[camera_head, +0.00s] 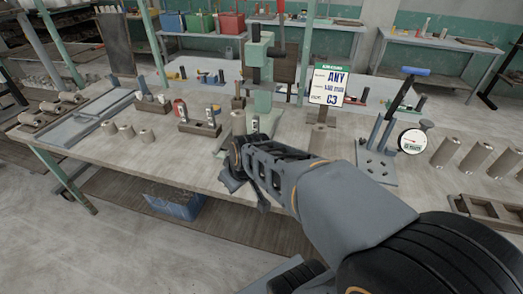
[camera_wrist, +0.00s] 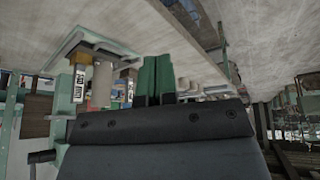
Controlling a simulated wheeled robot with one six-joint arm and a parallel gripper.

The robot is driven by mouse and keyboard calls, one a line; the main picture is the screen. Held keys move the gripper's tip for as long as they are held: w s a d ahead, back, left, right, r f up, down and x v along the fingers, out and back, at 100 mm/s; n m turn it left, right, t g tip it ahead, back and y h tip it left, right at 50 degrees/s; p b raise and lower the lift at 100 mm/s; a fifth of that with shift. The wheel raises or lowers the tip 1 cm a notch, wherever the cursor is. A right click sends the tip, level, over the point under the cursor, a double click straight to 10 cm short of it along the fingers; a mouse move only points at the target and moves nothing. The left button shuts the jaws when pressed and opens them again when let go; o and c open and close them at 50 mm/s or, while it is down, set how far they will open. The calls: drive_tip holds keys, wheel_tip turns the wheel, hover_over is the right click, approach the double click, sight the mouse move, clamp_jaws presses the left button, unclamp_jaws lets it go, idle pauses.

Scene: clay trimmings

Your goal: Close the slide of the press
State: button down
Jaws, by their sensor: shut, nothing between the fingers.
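My gripper (camera_head: 232,180) is at the bench's front edge, just in front and to the left of the press base; my arm hides part of that base. In the wrist view its green fingers (camera_wrist: 157,78) are together, with nothing between them. I see no contact with the press.
A tan clay cylinder (camera_head: 238,123) stands close by the press. A sign (camera_head: 328,86) and a blue-handled lever tool (camera_head: 385,135) stand to the right. Several clay cylinders (camera_head: 447,150) line the right side. Small wooden holders (camera_head: 200,127) stand left.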

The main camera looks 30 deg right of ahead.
drive_tip(key=w+d+f+n+t+h, duration=0.2)
drive_tip(key=w+d+f+n, duration=0.25)
drive_tip(key=w+d, duration=0.6)
drive_tip(key=shift+m, duration=0.25)
drive_tip(key=b+x, duration=0.2)
drive_tip(key=x, duration=0.7)
drive_tip(key=shift+w+d+f+b, duration=0.15)
drive_tip(key=shift+d+f+b, duration=0.1)
drive_tip(key=shift+f+b, duration=0.1)
drive_tip(key=shift+w+d+r+p, duration=0.15)
drive_tip(key=shift+w+d+p, duration=0.4)
drive_tip(key=shift+w+d, duration=0.25)
drive_tip(key=shift+w+d+p, duration=0.3)
drive_tip(key=shift+w+d, duration=0.3)
drive_tip(key=shift+d, duration=0.05)
